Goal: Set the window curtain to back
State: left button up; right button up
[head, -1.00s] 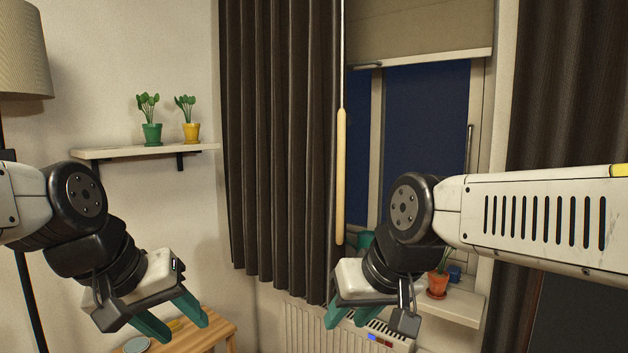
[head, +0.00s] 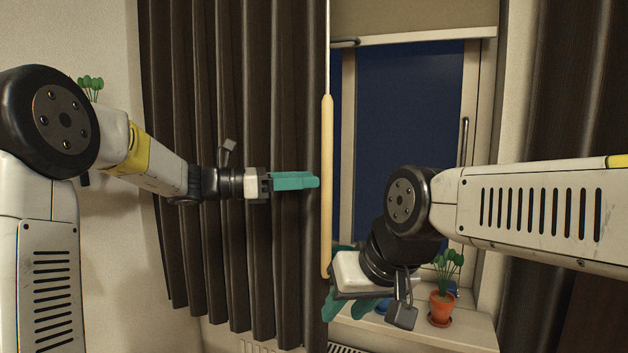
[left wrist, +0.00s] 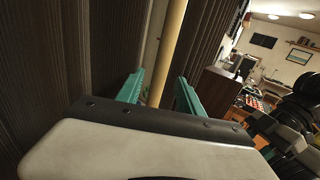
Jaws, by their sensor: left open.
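The dark brown left curtain (head: 215,120) hangs in folds beside the window (head: 405,120). A pale wooden wand (head: 327,190) hangs upright at its right edge. My left gripper (head: 316,182) is open in front of the curtain and points right, its tips just short of the wand. In the left wrist view the wand (left wrist: 170,50) lines up with the gap between the teal fingers (left wrist: 159,84). My right gripper (head: 349,309) is lower, near the wand's bottom end; its fingers are apart and nothing shows between them.
A second dark curtain (head: 580,90) hangs at the right. A rolled blind (head: 410,20) covers the window's top. A plant in an orange pot (head: 441,305) stands on the sill (head: 470,330), close to my right gripper. A radiator (head: 345,349) is below.

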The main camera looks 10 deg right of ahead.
aim_at(327, 179)
pick_arm(q)
jog(key=shift+w+d, duration=0.1)
jog(key=shift+d, duration=2.65)
grip_shut()
